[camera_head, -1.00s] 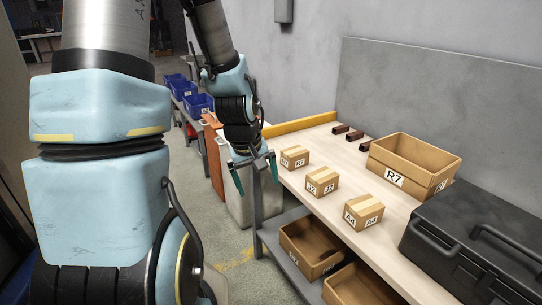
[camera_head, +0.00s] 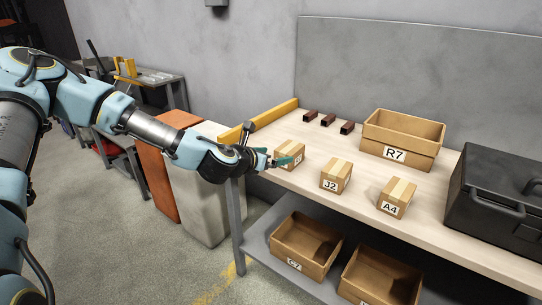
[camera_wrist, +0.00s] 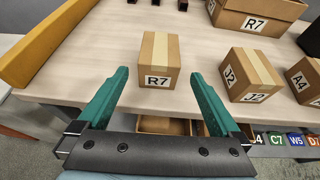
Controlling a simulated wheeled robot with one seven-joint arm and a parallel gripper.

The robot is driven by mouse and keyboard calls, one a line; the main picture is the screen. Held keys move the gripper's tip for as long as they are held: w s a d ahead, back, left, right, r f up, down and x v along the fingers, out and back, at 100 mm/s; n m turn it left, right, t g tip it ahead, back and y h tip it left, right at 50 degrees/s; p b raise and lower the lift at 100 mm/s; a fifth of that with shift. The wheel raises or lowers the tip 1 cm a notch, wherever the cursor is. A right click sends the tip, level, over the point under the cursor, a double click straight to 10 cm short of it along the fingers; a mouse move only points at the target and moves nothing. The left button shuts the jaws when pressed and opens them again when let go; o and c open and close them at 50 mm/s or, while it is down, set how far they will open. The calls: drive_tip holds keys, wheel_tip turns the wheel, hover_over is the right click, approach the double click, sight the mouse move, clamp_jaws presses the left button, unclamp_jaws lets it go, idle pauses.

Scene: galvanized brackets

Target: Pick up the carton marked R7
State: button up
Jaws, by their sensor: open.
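The carton marked R7 (camera_wrist: 159,62) is a small brown box with pale tape. In the wrist view it stands upright just beyond my fingertips, centred between them, with its label facing me. In the head view the carton (camera_head: 290,149) is at the left of the bench top, its label partly hidden by my gripper. My gripper (camera_head: 269,159) is at the front edge of the bench, level with the carton. In the wrist view my gripper (camera_wrist: 158,80) has its two green fingers spread apart and nothing between them.
Cartons J2 (camera_head: 336,175) and A4 (camera_head: 397,197) stand to the right. A larger open bin labelled R7 (camera_head: 405,134) is behind. A black case (camera_head: 500,205) is at the right. A yellow rail (camera_head: 258,122) borders the left end. Open bins (camera_head: 305,248) fill the shelf below.

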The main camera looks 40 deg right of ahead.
sight(282, 154)
drive_tip(key=p+x, duration=0.1)
drive_tip(key=x, duration=0.4)
drive_tip(key=shift+w+d+f, duration=0.1)
drive_tip(key=shift+d+f, duration=0.05)
drive_tip(key=shift+d, duration=0.25)
drive_tip(key=shift+f+p+x, duration=0.2)
drive_tip(key=shift+p+x, duration=0.7)
drive_tip(key=shift+x, duration=1.3)
drive_tip(key=shift+r, duration=0.1)
drive_tip(key=c, duration=1.4)
